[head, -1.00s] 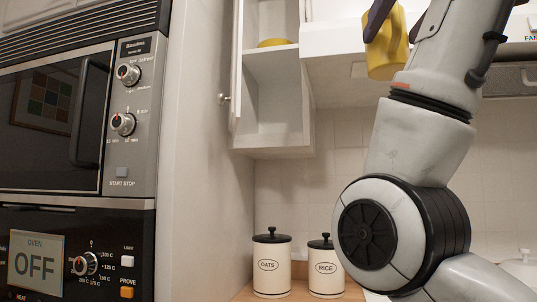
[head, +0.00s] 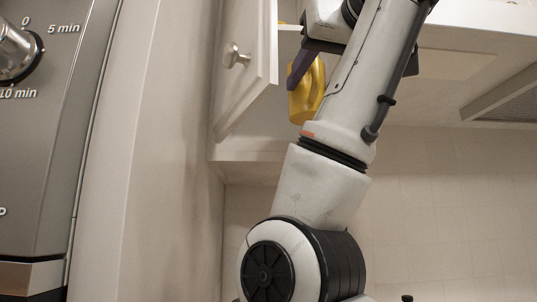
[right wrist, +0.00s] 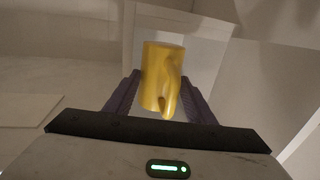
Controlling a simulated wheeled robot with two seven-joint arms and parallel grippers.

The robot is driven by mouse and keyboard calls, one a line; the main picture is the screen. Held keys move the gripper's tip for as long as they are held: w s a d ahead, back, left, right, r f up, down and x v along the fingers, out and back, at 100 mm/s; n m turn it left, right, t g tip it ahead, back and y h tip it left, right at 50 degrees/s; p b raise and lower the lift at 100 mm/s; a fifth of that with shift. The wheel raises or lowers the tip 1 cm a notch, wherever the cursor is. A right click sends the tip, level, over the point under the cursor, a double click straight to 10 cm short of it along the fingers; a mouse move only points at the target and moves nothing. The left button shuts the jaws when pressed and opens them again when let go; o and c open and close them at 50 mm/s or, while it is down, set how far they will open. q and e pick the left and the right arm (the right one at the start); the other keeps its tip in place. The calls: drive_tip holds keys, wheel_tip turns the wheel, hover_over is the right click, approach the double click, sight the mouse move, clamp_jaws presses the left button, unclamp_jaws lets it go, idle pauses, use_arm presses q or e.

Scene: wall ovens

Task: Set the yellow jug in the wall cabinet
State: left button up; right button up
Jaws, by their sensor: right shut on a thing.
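The yellow jug (head: 306,98) is held by my right gripper (head: 303,68) in front of the wall cabinet (head: 262,148). In the right wrist view the jug (right wrist: 161,75) sits between the two purple fingers (right wrist: 160,97), with the pale cabinet behind it. The cabinet door (head: 235,62) stands open on the left. My right arm hides much of the cabinet's inside and part of the jug. Whether the jug is past the cabinet's front edge is hard to tell. My left gripper is not in view.
The oven front (head: 45,130) stands close at the left, next to a pale side panel (head: 150,150). The round door knob (head: 237,56) sticks out near the jug. A range hood (head: 505,95) is at the right.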

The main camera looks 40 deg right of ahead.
drive_tip(key=p+x, duration=0.1)
drive_tip(key=x, duration=1.3)
drive_tip(key=shift+d+p, duration=0.1)
drive_tip(key=shift+p, duration=0.2)
drive_tip(key=shift+w+d, duration=0.15)
drive_tip(key=shift+w, duration=0.1)
drive_tip(key=shift+w+d, duration=0.3)
drive_tip(key=shift+w, duration=0.25)
wheel_tip(320, 180, down, 3)
drive_tip(key=shift+w+f+b, duration=0.1)
drive_tip(key=shift+b, duration=0.5)
drive_tip(key=shift+f, duration=0.3)
drive_tip(key=shift+r, duration=0.1)
drive_tip(key=o, duration=1.2)
drive_tip(key=shift+f, duration=0.2)
drive_tip(key=shift+c, duration=0.2)
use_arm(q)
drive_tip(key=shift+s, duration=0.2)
